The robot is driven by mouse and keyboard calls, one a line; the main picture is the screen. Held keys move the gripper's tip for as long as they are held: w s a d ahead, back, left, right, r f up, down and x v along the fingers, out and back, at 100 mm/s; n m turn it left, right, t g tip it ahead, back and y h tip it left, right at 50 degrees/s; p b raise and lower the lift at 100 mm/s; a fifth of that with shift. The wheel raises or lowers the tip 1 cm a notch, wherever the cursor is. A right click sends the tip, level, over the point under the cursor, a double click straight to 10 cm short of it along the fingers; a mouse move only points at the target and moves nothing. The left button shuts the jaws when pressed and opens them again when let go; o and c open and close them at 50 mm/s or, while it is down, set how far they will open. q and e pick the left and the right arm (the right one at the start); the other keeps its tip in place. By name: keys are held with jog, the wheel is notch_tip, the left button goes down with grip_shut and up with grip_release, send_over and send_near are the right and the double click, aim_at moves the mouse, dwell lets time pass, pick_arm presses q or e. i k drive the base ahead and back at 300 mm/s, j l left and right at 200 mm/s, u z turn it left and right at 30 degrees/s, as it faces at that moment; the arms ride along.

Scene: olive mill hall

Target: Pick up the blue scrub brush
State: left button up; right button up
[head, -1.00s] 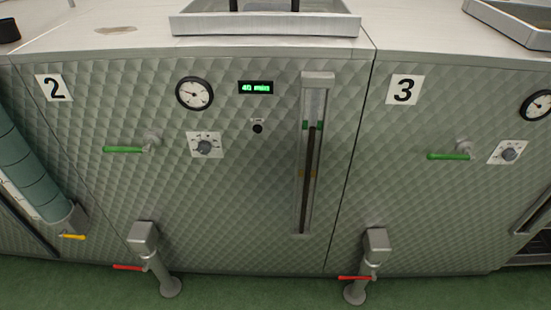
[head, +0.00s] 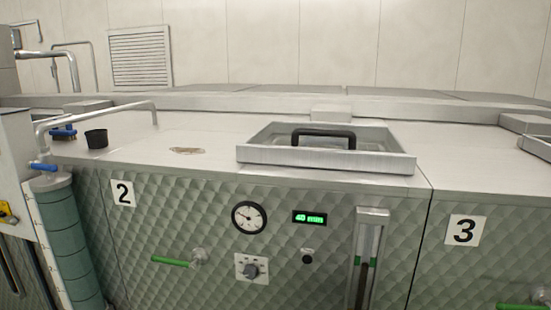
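A small blue object with brownish bristles below it, which looks like the blue scrub brush (head: 63,132), lies on the pale top (head: 215,135) of the machine at the far left of the head view. It is small and partly behind a thin metal pipe, so its details are hard to tell. Neither of my grippers is in view.
A black cup (head: 96,139) stands just right of the brush. A brown stain (head: 187,150) marks the top. A metal tray-like hatch with a black handle (head: 324,134) sits right of centre. A bent pipe (head: 100,110) arches at left above a green cylinder (head: 68,235).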

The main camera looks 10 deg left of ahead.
aim_at(68, 133)
jog(key=u, duration=1.55)
